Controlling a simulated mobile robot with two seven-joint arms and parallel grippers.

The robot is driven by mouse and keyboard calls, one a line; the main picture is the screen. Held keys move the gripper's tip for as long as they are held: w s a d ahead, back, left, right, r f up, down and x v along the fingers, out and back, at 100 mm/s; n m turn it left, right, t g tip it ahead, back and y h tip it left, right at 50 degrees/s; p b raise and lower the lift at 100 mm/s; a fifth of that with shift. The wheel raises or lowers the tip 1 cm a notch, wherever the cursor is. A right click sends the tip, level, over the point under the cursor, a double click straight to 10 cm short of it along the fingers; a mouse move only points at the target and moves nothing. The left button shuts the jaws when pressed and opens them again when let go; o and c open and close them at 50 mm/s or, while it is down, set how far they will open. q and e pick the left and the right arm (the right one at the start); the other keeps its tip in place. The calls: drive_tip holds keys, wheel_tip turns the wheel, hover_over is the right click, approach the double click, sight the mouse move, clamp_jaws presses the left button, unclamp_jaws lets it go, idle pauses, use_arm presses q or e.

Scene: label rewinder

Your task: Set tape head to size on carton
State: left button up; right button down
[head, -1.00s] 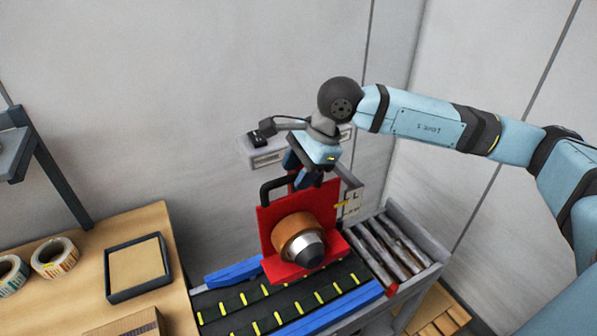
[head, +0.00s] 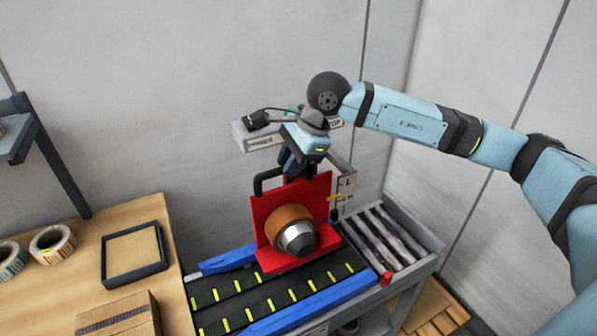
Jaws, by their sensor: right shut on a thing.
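The tape head is a red plate (head: 322,190) carrying a brown tape roll (head: 285,220) with a grey cone at its centre. It stands upright over the conveyor belt (head: 235,310). My right gripper (head: 292,172) is shut on the top of the tape head, by its black handle (head: 258,183); its fingertips are partly hidden. A yellow pointer (head: 333,198) at the plate's right edge lies beside a pale lettered size plate (head: 347,188); an L shows, other marks are too small to read. A brown carton (head: 115,318) is cut off at the lower left. My left gripper is out of view.
The wooden table (head: 80,285) at left holds a dark-framed tray (head: 133,279) and tape rolls (head: 52,243). Blue rails (head: 315,303) flank the belt. Metal rollers (head: 388,238) lie to the right. A grey box (head: 258,143) sits behind my gripper.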

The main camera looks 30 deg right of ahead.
sight(286, 186)
wheel_tip(286, 186, down, 2)
drive_tip(key=shift+s+a+f+b, duration=0.1)
drive_tip(key=shift+s+f+b, duration=0.1)
drive_tip(key=shift+b, duration=0.35)
drive_tip(key=shift+f+b, duration=0.35)
drive_tip(key=shift+b, duration=0.05)
drive_tip(key=shift+w+f, duration=0.15)
drive_tip(key=shift+f, duration=0.1)
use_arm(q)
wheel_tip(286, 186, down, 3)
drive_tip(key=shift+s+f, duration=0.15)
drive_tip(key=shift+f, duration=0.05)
use_arm(e)
drive_tip(key=c, duration=1.1)
unclamp_jaws()
drive_tip(key=shift+o, duration=0.2)
drive_tip(key=shift+r, duration=0.1)
